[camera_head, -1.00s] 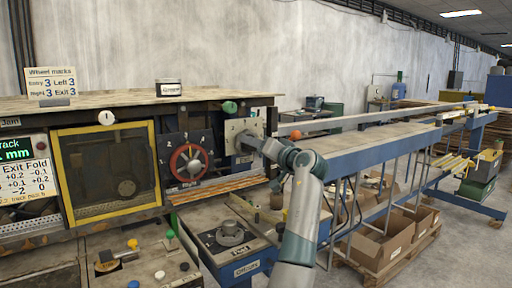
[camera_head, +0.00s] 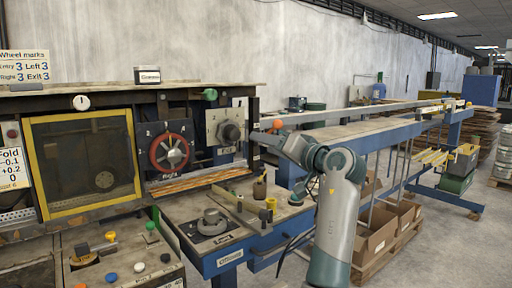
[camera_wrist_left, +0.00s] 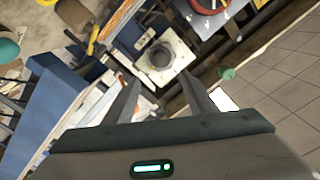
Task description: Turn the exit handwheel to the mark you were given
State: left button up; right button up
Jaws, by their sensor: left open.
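The exit handwheel looks to be the dark round knob (camera_head: 230,132) on a pale square plate (camera_head: 213,117) at the right end of the machine. My left gripper (camera_head: 254,137) is just to its right, seemingly clear of it. In the left wrist view the knob (camera_wrist_left: 160,55) lies beyond the two spread fingers (camera_wrist_left: 160,90), with nothing between them. The knob's mark and pointer are too small to read. A card (camera_head: 24,66) headed "Wheel marks" reads Entry 3, Left 3, Right 3, Exit 3. My right gripper is out of view.
A red-rimmed handwheel (camera_head: 154,163) on a black numbered dial is left of the plate. A green ball knob (camera_head: 209,94) sits above, and an orange-red ball (camera_head: 277,124) to the right. A bench with a grey round fitting (camera_head: 212,216) stands below. A long blue-framed conveyor (camera_head: 380,139) runs right.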

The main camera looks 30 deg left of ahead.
pick_arm(q)
jog(key=shift+v, duration=1.5)
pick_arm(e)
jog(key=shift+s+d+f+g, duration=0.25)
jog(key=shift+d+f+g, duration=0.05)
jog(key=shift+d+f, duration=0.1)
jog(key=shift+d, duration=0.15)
